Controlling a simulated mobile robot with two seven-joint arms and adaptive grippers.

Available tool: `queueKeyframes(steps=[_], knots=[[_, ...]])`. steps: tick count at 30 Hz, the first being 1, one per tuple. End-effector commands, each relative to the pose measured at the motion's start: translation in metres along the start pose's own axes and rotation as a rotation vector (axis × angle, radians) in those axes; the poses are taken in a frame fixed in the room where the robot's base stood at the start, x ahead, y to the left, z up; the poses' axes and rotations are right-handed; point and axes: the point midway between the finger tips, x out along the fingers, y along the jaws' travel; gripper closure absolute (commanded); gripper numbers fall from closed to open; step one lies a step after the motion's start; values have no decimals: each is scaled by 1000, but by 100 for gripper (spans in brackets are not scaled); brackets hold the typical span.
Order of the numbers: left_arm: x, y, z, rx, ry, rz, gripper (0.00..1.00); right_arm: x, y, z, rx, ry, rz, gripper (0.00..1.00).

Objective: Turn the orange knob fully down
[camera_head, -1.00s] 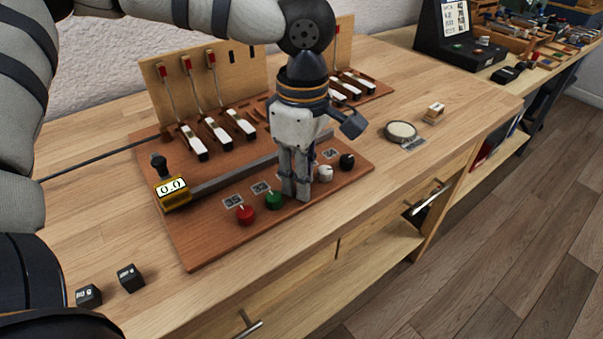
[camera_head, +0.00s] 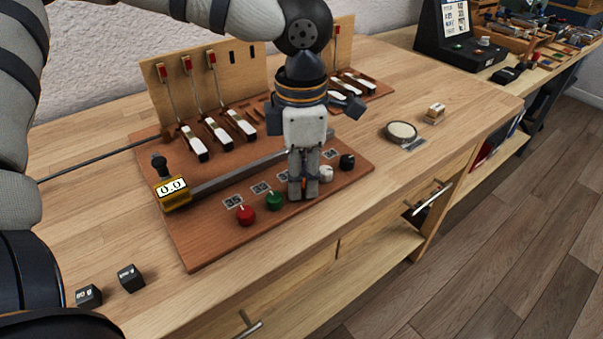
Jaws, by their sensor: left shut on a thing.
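The row of knobs sits along the front of the brown board (camera_head: 205,248): red (camera_head: 246,215), green (camera_head: 274,201), white (camera_head: 326,174) and black (camera_head: 347,161). My left gripper (camera_head: 303,192) points straight down between the green and white knobs, low at the board. Its fingers are close together and shut on the orange knob, which they hide almost wholly. How far the knob is turned cannot be seen. My right gripper is not in view.
A yellow readout showing 0.0 (camera_head: 172,191) sits at the board's left end. Key levers (camera_head: 218,133) stand behind. Two dark blocks (camera_head: 131,278) lie at the front left, and a round dish (camera_head: 401,131) lies right of the board. Bare table lies in front.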

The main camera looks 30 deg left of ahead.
Motion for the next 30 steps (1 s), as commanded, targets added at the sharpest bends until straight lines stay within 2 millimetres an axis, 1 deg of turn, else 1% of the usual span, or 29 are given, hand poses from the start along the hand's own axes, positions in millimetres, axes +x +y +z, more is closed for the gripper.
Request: queueKeyframes(steps=[15,16,17,26,29,30], knots=[[0,0,0,-17,-1,0,100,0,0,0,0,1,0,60],[0,0,0,-17,-2,0,75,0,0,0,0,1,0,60],[0,0,0,-17,-1,0,70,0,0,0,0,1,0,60],[-1,0,0,-17,-1,0,70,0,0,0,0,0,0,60],[-14,1,1,-17,-4,3,70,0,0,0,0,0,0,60],[-23,1,1,-17,-5,4,70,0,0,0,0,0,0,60]])
